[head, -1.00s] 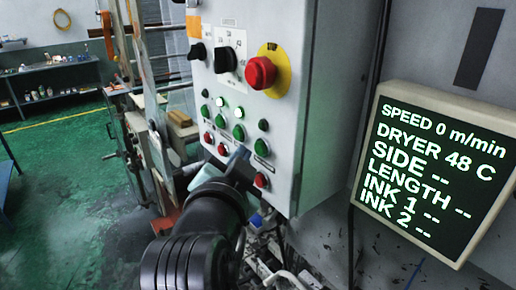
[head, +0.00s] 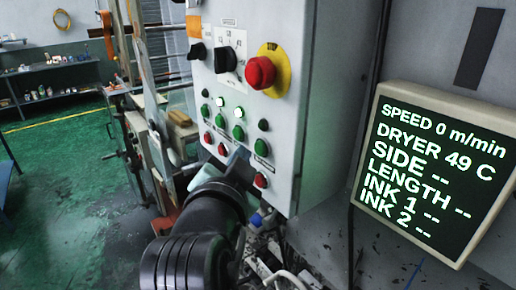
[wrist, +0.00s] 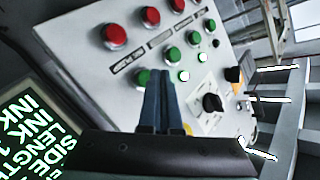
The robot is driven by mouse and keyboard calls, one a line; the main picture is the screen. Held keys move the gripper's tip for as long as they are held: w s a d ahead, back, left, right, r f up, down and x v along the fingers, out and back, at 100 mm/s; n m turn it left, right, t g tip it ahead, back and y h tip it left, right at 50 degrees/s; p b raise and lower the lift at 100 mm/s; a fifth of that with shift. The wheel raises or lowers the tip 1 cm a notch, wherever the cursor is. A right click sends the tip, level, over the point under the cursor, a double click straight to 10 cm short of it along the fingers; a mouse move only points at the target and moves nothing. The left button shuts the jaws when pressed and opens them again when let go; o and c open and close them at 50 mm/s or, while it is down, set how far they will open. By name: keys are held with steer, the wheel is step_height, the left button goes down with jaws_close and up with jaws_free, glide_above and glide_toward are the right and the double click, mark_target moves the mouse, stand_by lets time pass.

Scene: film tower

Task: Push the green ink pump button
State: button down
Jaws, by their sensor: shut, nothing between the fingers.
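A light grey control panel (head: 285,150) carries a row of green buttons with red buttons below them. The labels are too small to read, so I cannot tell which green one is the ink pump button. The rightmost green button (head: 261,147) shows beside the fingertips in the wrist view (wrist: 143,76). Another green button (head: 239,132) appears in the wrist view (wrist: 173,54) on the other side of the fingertips. My gripper (head: 240,155) is shut and empty, close to the panel; its fingertips (wrist: 160,72) point at the panel face. I cannot tell whether they touch it.
A red stop button (head: 261,72) on a yellow disc and a black rotary knob (head: 227,59) sit higher on the panel. A display screen (head: 430,175) stands at the right. Cables and clutter (head: 275,260) lie below the panel. Open green floor (head: 60,180) is at the left.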

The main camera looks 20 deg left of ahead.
steer(key=shift+w+d, duration=0.1)
stand_by(0.7)
steer(key=shift+w+d, duration=0.2)
steer(key=shift+w, duration=0.05)
steer(key=shift+w+d, duration=0.3)
steer(key=shift+w, duration=0.1)
stand_by(1.1)
steer(key=shift+s, duration=0.1)
steer(key=shift+s+a, duration=0.55)
steer(key=shift+s, duration=0.05)
steer(key=s+a, duration=0.1)
steer(key=s, duration=0.1)
steer(key=s+a, duration=0.2)
steer(key=shift+p, duration=0.35)
stand_by(0.8)
